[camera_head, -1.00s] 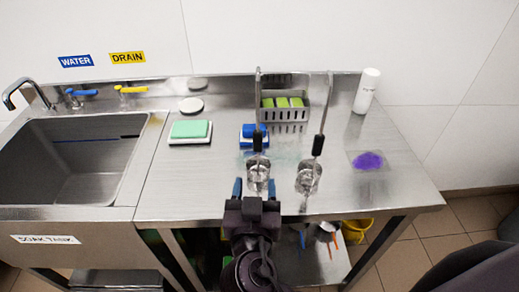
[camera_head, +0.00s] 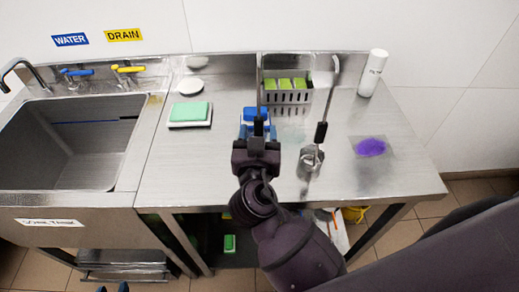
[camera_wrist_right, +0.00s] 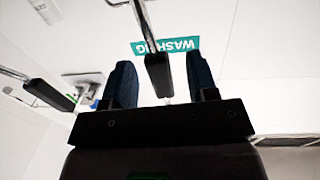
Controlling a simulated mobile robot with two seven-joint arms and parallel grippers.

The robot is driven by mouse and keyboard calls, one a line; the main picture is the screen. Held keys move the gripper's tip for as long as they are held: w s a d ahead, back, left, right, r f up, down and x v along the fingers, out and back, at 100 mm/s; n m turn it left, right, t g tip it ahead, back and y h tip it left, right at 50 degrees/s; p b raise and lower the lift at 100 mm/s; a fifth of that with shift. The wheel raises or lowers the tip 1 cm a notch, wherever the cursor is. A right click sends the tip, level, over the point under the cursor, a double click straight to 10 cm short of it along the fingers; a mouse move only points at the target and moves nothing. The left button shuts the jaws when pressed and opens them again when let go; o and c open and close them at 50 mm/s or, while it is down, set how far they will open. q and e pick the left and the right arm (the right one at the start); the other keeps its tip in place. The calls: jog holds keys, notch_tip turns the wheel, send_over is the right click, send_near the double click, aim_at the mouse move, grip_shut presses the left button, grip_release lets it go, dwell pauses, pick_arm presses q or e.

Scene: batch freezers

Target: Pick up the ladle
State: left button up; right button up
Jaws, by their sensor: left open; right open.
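Two steel ladles with black grips stand over the steel counter. The left ladle (camera_head: 259,92) has its grip between the fingers of my right gripper (camera_head: 257,127); its bowl is hidden behind the gripper. In the right wrist view, this ladle's black grip (camera_wrist_right: 158,75) runs between the two open fingers, with gaps on both sides. The other ladle (camera_head: 320,132) stands to the right, its bowl (camera_head: 311,158) low over the counter; its grip also shows in the right wrist view (camera_wrist_right: 48,95). My left gripper (camera_head: 111,288) is open, only its fingertips showing at the bottom edge.
A steel basket (camera_head: 287,92) with green sponges stands behind the ladles. A blue item (camera_head: 255,115) lies just behind my right gripper. A green sponge on a white block (camera_head: 190,114) is left, a white bottle (camera_head: 372,73) and purple patch (camera_head: 370,147) right. The sink (camera_head: 70,150) is far left.

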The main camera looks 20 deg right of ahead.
aim_at(259, 132)
jog(key=shift+x, duration=1.8)
grip_shut()
